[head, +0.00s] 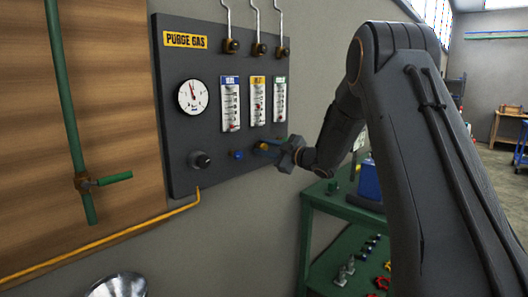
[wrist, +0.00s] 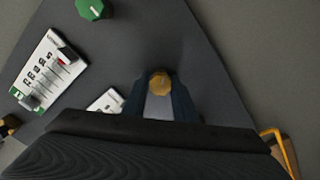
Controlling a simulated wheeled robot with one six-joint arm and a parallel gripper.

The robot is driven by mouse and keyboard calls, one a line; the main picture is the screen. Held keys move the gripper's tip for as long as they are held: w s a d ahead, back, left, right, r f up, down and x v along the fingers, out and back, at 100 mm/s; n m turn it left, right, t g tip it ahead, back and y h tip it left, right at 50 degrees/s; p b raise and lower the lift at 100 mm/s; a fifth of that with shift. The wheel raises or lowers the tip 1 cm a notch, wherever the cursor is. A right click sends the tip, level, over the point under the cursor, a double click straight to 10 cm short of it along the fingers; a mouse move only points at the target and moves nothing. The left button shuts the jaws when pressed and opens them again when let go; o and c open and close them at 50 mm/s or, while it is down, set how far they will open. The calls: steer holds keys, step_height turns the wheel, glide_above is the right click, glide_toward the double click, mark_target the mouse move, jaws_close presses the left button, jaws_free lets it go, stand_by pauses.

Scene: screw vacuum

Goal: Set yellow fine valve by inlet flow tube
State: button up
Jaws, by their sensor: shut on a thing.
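The yellow fine valve knob (wrist: 160,82) sits between the two fingertips of my gripper (wrist: 160,98) in the wrist view. My gripper is shut on it. In the head view my gripper (head: 268,149) is at the lower right of the dark purge gas panel (head: 215,60), and the knob is mostly hidden there. The yellow-labelled flow tube (head: 258,100) is the middle of three on the panel. Its label text and float reading are too small to read. In the wrist view part of a tube scale (wrist: 106,100) shows beside my gripper.
A blue knob (head: 237,154) is just left of my gripper, and a green knob (wrist: 95,8) shows in the wrist view. A green cart (head: 318,215) stands below right.

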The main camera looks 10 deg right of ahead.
stand_by(0.4)
steer(key=o, duration=1)
steer(key=shift+o, duration=0.2)
steer(key=shift+s, duration=0.1)
steer(key=b+v, duration=0.1)
steer(key=v, duration=0.6)
steer(key=shift+s+d+b, duration=0.25)
steer(key=shift+b, duration=0.1)
